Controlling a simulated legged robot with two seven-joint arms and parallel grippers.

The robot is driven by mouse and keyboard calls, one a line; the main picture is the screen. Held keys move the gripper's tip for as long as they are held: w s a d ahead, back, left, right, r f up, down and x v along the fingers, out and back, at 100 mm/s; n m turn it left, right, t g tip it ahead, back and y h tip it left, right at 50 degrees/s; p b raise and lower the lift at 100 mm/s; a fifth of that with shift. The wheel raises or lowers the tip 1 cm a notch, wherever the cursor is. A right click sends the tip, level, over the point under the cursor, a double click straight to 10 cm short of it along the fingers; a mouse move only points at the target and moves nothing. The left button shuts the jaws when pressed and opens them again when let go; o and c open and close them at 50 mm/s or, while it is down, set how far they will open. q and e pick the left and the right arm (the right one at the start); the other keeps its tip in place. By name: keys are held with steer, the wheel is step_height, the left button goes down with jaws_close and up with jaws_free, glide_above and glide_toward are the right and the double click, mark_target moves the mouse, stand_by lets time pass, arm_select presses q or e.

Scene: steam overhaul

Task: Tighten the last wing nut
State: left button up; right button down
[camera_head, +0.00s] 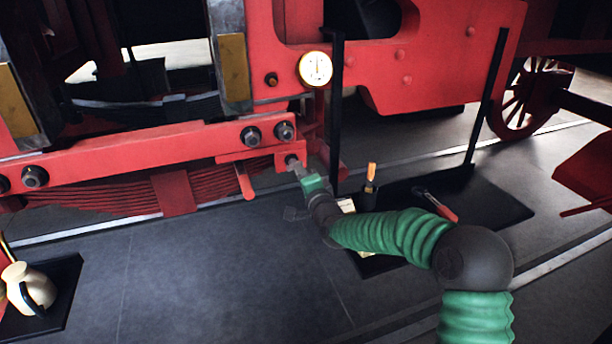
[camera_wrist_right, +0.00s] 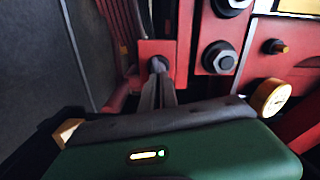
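My right gripper (camera_head: 296,165) is at the small red bracket (camera_head: 283,158) below the red beam. A dark round end, which looks like the wing nut (camera_wrist_right: 158,65), sits on that bracket. In the right wrist view the two grey fingers (camera_wrist_right: 158,84) are close together, with their tips at the nut, and look shut on it. The tips hide much of the nut, so its wings cannot be made out. My left gripper is not in view.
Large hex bolts (camera_head: 251,136) sit on the red beam (camera_head: 120,150) just above. A white gauge (camera_head: 315,69) and a black post (camera_head: 337,120) are close by. A dark mat (camera_head: 490,205) with tools lies at right. A cream jug (camera_head: 30,287) stands at lower left.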

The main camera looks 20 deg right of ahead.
steer(key=shift+w+a+r+m+b, duration=0.1)
steer(key=shift+a+r+m+b, duration=0.1)
steer(key=shift+r+m, duration=0.35)
steer(key=shift+w+a+r+m+b, duration=0.15)
steer(key=shift+r+m, duration=0.15)
steer(key=shift+m, duration=0.35)
steer(key=c, duration=2.1)
jaws_free()
steer(key=shift+r, duration=0.1)
steer(key=o, duration=0.5)
steer(key=shift+s, duration=0.15)
steer(key=shift+o, duration=0.2)
steer(key=shift+f, duration=0.2)
steer(key=shift+s+f, duration=0.1)
